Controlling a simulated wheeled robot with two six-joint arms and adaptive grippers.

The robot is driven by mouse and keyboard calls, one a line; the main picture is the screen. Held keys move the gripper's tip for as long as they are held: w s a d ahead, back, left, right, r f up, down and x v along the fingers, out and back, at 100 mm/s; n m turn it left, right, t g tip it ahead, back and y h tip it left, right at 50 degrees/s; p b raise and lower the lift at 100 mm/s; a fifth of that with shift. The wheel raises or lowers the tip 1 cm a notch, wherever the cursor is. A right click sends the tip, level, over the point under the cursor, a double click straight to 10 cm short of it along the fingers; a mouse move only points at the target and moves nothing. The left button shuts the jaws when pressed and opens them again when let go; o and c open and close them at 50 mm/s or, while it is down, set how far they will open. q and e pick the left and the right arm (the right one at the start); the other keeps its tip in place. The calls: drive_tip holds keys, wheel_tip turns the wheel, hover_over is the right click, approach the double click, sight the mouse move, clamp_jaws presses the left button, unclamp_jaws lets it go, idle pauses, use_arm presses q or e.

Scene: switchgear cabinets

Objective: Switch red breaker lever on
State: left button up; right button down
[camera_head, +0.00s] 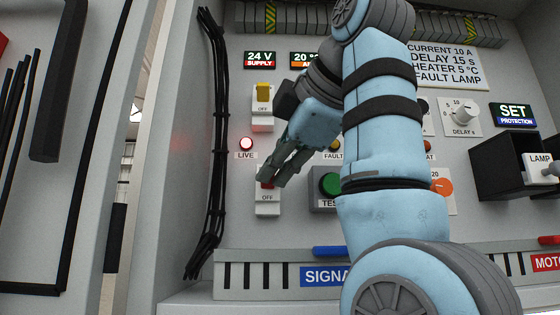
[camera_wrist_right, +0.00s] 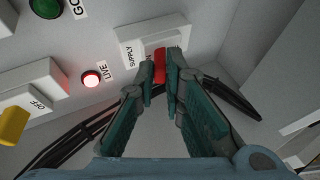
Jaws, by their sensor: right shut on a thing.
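The red breaker lever (camera_wrist_right: 159,66) stands between the fingertips of my right gripper (camera_wrist_right: 163,58) in the right wrist view. The gripper is shut on it. In the head view my right gripper (camera_head: 265,178) reaches down to the lower-left breaker (camera_head: 267,208), its fingers covering most of the lever. The white breaker plate there shows OFF just below the fingertips. A label reading SUPPLY lies beside the lever in the wrist view. My left gripper is in neither view.
A yellow-lever breaker (camera_head: 263,93) marked OFF sits above, with the lit red LIVE lamp (camera_head: 246,143) between. A green TEST button (camera_head: 330,184) is to the right. Black cables (camera_head: 215,140) run down the left side. A slotted duct (camera_head: 260,270) lies below.

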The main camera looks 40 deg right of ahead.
drive_tip(key=c, duration=1.8)
unclamp_jaws()
drive_tip(key=shift+w+f, duration=0.1)
drive_tip(key=shift+c, duration=0.2)
drive_tip(key=shift+o, duration=0.8)
drive_tip(key=shift+w+a, duration=0.1)
drive_tip(key=shift+w, duration=0.35)
drive_tip(key=shift+s, duration=0.3)
